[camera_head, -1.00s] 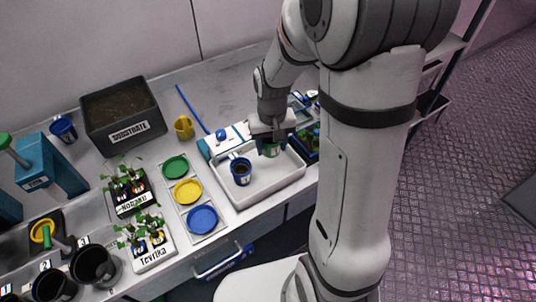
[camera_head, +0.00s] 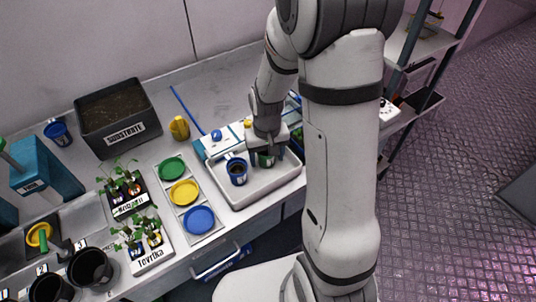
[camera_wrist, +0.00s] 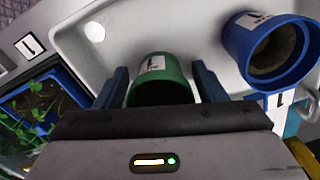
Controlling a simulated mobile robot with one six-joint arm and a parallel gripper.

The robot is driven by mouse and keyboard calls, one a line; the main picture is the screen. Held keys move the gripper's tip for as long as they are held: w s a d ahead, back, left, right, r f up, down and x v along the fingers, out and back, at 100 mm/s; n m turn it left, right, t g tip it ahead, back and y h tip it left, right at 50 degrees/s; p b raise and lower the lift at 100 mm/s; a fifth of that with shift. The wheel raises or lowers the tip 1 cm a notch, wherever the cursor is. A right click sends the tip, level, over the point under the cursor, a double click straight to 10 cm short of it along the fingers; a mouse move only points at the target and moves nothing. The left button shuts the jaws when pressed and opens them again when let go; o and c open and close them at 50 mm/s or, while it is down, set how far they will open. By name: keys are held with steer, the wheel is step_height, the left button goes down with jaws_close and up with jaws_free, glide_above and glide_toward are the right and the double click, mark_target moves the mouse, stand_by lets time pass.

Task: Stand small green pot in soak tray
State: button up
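The small green pot (camera_head: 266,160) stands in the white soak tray (camera_head: 250,198), towards its back right. It carries a white label and also shows in the wrist view (camera_wrist: 158,68). My gripper (camera_head: 267,154) is low over the tray. Its two blue fingers are on either side of the green pot, with small gaps between them and the pot, so the gripper looks open. The gripper body hides part of the pot's mouth in the wrist view.
A blue pot (camera_head: 237,171) stands in the tray, left of the green pot. A blue crate of plants (camera_wrist: 40,105) is close beside the tray. Green, yellow and blue saucers (camera_head: 185,192) lie to the left. A yellow mug (camera_head: 180,127) stands behind.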

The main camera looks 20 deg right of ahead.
steer(key=shift+o, duration=0.5)
steer(key=shift+r, duration=0.1)
steer(key=shift+r, duration=0.25)
step_height(320, 180, up, 12)
steer(key=s+r+t, duration=0.1)
steer(key=s+r, duration=0.2)
steer(key=s, duration=0.4)
steer(key=s+r+t, duration=0.2)
steer(key=s+r, duration=0.1)
steer(key=s, duration=0.4)
steer(key=shift+d+r, duration=0.25)
steer(key=shift+d, duration=0.1)
steer(key=shift+s, duration=0.15)
